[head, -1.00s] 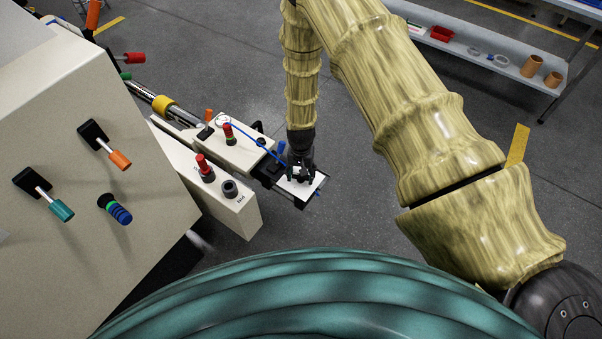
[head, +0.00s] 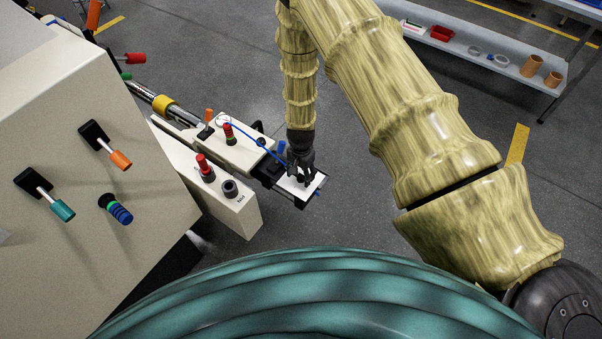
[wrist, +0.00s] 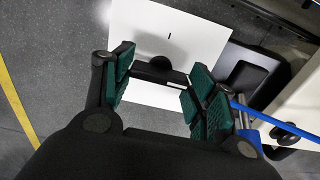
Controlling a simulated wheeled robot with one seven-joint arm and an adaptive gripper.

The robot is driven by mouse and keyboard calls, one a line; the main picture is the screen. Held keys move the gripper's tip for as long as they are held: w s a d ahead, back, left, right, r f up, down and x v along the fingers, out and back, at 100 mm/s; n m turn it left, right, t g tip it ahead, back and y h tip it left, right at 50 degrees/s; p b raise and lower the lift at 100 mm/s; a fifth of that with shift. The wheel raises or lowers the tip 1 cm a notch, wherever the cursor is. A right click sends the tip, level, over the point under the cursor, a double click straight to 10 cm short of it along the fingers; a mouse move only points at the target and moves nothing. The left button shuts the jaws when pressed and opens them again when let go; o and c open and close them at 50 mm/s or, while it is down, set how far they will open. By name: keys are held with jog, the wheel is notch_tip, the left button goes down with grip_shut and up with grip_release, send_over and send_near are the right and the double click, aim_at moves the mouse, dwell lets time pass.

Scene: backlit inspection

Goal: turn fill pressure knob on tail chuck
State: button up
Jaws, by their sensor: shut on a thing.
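The tail chuck block (head: 240,155) extends from the machine and ends in a white plate (head: 315,184). In the wrist view the white plate (wrist: 185,38) carries a black knob (wrist: 156,68) with a round hub and a crosswise bar. My gripper (head: 302,176) points down over the plate in the head view and hides the knob there. In the wrist view the green-padded fingers of my gripper (wrist: 163,84) stand on either side of the knob, shut on its bar. The lower part of the knob is partly hidden.
Red-topped and black controls (head: 205,168) stand nearby on the block. The machine cabinet (head: 85,215) with several handles is at left. A shelf (head: 495,50) is at the upper right; open floor lies between.

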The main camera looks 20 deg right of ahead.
aim_at(301, 174)
jog(key=shift+w, duration=0.1)
jog(key=o, duration=1)
jog(key=shift+r, duration=0.1)
notch_tip(301, 174, up, 12)
jog(key=shift+f, duration=0.1)
dwell(0.5)
